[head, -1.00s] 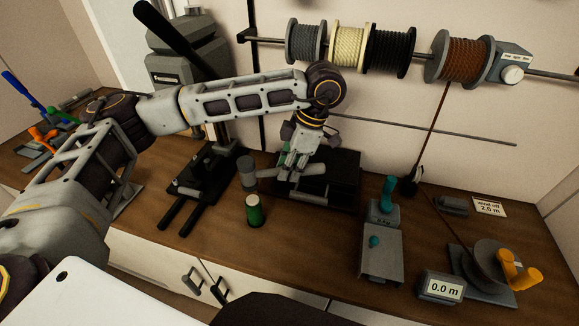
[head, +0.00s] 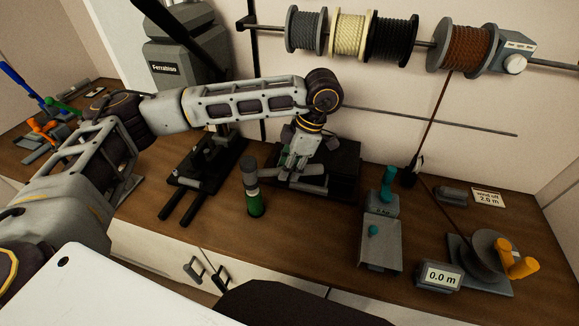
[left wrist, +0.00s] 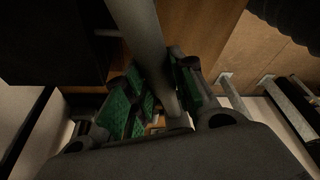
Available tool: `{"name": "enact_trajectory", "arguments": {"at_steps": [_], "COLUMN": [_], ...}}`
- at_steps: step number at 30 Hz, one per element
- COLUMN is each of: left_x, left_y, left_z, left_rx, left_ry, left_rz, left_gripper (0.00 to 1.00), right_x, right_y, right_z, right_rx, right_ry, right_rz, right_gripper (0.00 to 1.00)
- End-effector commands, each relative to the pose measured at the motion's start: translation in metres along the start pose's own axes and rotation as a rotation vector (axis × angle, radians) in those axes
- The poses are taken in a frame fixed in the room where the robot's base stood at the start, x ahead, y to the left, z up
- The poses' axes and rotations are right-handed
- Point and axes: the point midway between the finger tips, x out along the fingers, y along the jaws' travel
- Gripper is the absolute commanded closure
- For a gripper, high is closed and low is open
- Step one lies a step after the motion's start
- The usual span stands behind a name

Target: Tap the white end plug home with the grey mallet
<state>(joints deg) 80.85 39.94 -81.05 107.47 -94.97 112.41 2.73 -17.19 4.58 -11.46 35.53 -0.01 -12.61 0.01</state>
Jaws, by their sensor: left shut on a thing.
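My left gripper (head: 297,165) is shut on the grey mallet's handle. In the left wrist view a grey rod (left wrist: 150,45), the handle, runs between the green finger pads (left wrist: 160,95). The mallet's grey head (head: 250,172) is left of the gripper, right above an upright green cylinder (head: 255,206). A pale band shows where they meet; I cannot tell whether they touch. I cannot make out the white end plug clearly; the mallet head may cover it. My right gripper is not in view.
A black stand (head: 335,170) is behind the gripper, and a black press (head: 205,160) stands to the left. A grey box with a teal knob (head: 381,240) is to the right. Bare bench (head: 310,225) lies in front of the gripper.

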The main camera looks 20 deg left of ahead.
Motion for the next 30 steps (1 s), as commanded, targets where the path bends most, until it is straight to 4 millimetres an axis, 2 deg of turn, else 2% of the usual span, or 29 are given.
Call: {"name": "enact_trajectory", "arguments": {"at_steps": [1, 14, 21, 30], "left_x": [-0.007, -0.042, -0.061, -0.064], "left_y": [0.000, 0.000, 0.000, 0.000], "left_z": [-0.002, -0.013, -0.019, -0.020], "left_rx": [0.000, 0.000, 0.000, 0.000], "left_ry": [-0.001, -0.001, -0.001, 0.000], "left_rz": [0.001, 0.001, 0.001, 0.000], "left_gripper": [1.00, 1.00, 1.00, 1.00], "right_x": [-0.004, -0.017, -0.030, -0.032], "right_y": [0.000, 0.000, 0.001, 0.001], "right_z": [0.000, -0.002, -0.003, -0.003], "right_rx": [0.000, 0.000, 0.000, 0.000], "right_ry": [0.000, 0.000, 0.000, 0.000], "right_rz": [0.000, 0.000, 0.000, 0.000], "right_gripper": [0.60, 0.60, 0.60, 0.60]}}
